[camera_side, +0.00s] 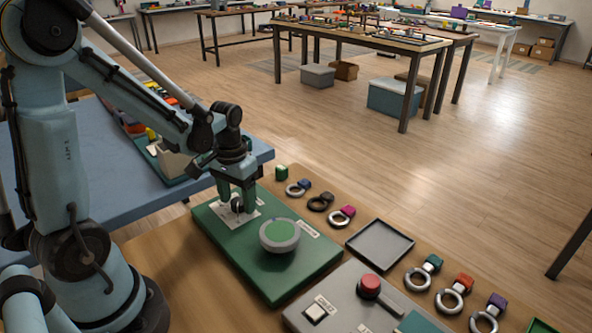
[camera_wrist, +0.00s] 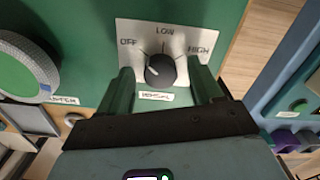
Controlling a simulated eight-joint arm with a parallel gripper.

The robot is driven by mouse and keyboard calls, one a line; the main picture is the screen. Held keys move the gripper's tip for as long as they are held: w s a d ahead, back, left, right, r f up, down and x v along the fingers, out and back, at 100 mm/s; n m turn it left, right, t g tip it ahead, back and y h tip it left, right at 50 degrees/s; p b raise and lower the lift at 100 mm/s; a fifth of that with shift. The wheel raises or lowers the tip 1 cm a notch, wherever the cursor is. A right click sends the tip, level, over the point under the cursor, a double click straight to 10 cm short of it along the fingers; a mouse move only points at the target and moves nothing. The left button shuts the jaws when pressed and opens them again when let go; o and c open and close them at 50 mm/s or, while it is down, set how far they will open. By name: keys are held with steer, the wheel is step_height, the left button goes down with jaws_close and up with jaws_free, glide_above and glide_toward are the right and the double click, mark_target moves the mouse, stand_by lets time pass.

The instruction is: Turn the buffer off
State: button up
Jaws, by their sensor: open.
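The buffer is a green base (camera_side: 277,286) on the wooden bench, with a round grey wheel with a green pad (camera_side: 280,234); the wheel also shows at the left of the wrist view (camera_wrist: 22,70). A dark dial knob (camera_wrist: 160,71) sits on a white plate (camera_wrist: 215,32) marked OFF, LOW and HIGH. I cannot tell surely which mark the knob points to. My gripper (camera_wrist: 161,75) is open, its green fingers on either side of the knob with gaps. In the side view my gripper (camera_side: 238,203) points down over the plate, low above the base.
An empty dark tray (camera_side: 380,246) lies right of the base. A grey panel with a red knob (camera_side: 370,285) and a white switch (camera_side: 319,309) is in front. Several rings with coloured tags (camera_side: 342,217) lie along the bench edge. A blue table (camera_side: 60,165) stands behind my arm.

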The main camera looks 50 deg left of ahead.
steer(key=shift+r, duration=0.1)
step_height(320, 180, up, 12)
stand_by(0.7)
step_height(320, 180, up, 7)
glide_above(238, 202)
stand_by(0.8)
steer(key=s+d+f+m+t, duration=0.1)
steer(key=d+f+m+t, duration=0.2)
steer(key=d+f+t, duration=0.4)
steer(key=d+f, duration=0.1)
steer(key=d, duration=0.2)
steer(key=shift+s+d+f, duration=0.15)
steer(key=shift+f, duration=0.05)
stand_by(0.7)
